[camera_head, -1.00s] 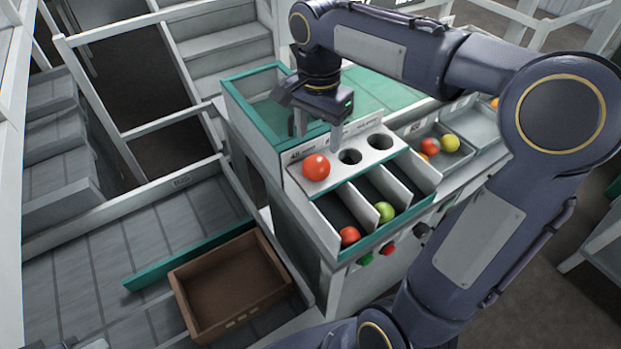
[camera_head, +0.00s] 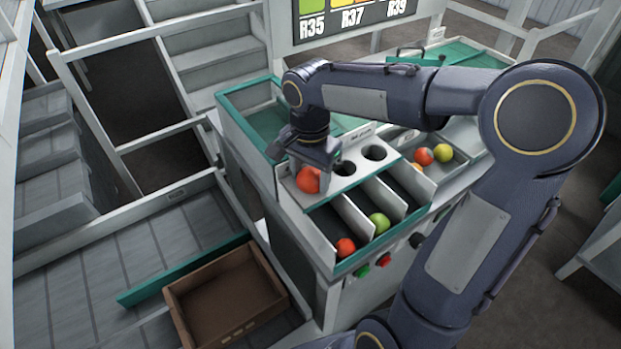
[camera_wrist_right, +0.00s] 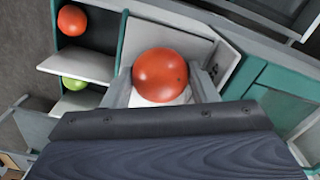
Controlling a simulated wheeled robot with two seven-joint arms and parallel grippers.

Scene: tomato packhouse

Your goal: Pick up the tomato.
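A round red tomato (camera_head: 308,180) sits at the near left end of the white panel with round holes, above the divided bins. My right gripper (camera_head: 311,182) has come down over it, with one finger on each side. In the right wrist view the tomato (camera_wrist_right: 160,75) fills the space between the fingers (camera_wrist_right: 160,88). The fingers look open and very close to its sides; I cannot see firm contact. The tomato looks still down on the panel. My left gripper is not in view.
The divided bins (camera_head: 340,226) below hold a red tomato (camera_head: 346,247) and a green one (camera_head: 379,222). A tray to the right holds several more tomatoes (camera_head: 424,157). A brown crate (camera_head: 262,262) stands at the lower left. A teal-rimmed bin (camera_head: 236,106) lies behind the gripper.

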